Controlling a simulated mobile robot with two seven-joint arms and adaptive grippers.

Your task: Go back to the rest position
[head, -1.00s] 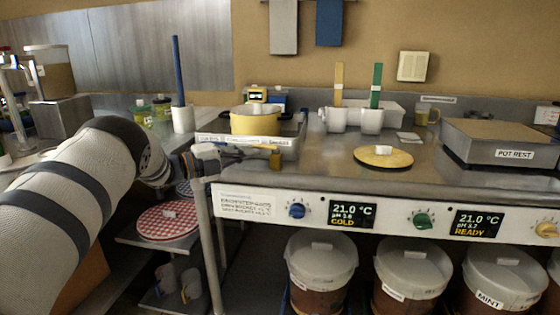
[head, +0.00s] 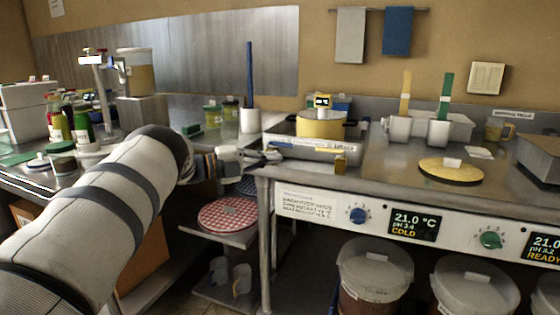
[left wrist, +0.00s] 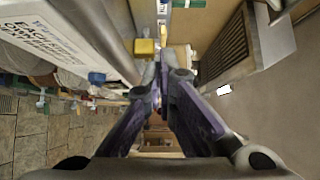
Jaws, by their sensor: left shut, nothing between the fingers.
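My left gripper (head: 272,156) is at the end of the left arm, at the front left edge of the steel counter, close to a metal tray with a yellow pot (head: 321,125). In the left wrist view the left gripper (left wrist: 158,55) has its fingers together, with nothing seen between them. My right gripper is not in view.
A steel counter with a control panel (head: 310,203) lies to the right. Lidded buckets (head: 376,262) stand below it. A shelf with a red checked round cloth (head: 229,214) is under the arm. Bottles (head: 82,128) crowd the left counter.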

